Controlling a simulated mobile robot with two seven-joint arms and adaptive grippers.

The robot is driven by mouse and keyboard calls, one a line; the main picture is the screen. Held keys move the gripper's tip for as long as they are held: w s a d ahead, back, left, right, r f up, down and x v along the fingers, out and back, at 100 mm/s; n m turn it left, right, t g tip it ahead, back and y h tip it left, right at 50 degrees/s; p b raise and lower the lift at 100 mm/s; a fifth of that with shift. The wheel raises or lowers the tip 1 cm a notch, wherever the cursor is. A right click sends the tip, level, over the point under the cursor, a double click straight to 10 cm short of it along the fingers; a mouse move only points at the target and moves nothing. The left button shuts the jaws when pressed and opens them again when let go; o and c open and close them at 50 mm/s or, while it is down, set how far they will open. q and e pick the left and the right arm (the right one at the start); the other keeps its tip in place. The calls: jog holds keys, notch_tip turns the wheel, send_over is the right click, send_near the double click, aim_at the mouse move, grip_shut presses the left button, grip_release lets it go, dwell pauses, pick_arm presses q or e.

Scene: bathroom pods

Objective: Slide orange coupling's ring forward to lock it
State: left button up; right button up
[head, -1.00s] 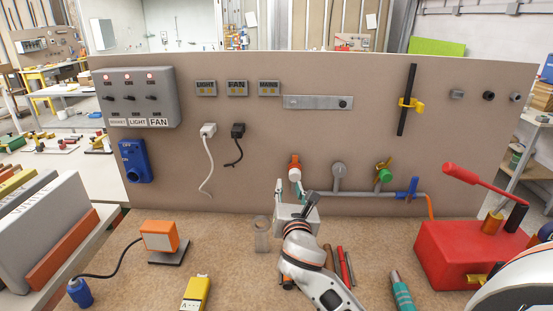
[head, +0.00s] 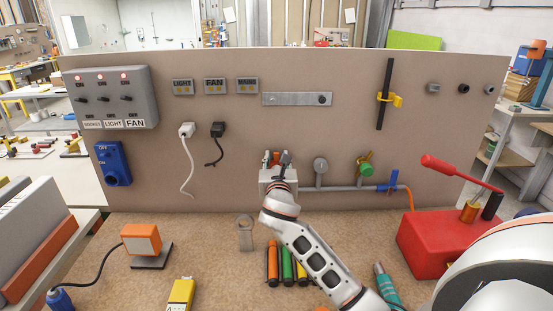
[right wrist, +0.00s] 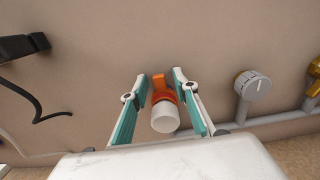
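The orange coupling (right wrist: 160,82) is on the upright panel, with a white round end (right wrist: 165,117) facing the right wrist camera. In the head view only a little orange (head: 276,157) shows between the fingers. My right gripper (right wrist: 158,90) is open, with one teal-padded finger on each side of the coupling. A gap shows on the left; the right finger is close to the orange part, and I cannot tell if it touches. In the head view my right gripper (head: 277,158) is up at the panel and hides most of the coupling. My left gripper is not in view.
A grey round knob (head: 320,165), a green valve (head: 366,168) and a blue valve (head: 388,183) stand right of the coupling along a grey pipe (head: 345,188). A black plug (head: 218,130) hangs to the left. Several coloured handles (head: 287,262) lie on the bench below my arm.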

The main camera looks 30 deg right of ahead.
grip_shut()
jog(key=shift+s+a+f, duration=0.1)
jog(key=shift+s+a, duration=0.2)
jog(key=shift+s, duration=0.05)
jog(key=shift+s+a, duration=0.2)
jog(key=shift+s, duration=0.1)
grip_release()
jog(key=shift+s, duration=0.1)
jog(key=v, duration=1.2)
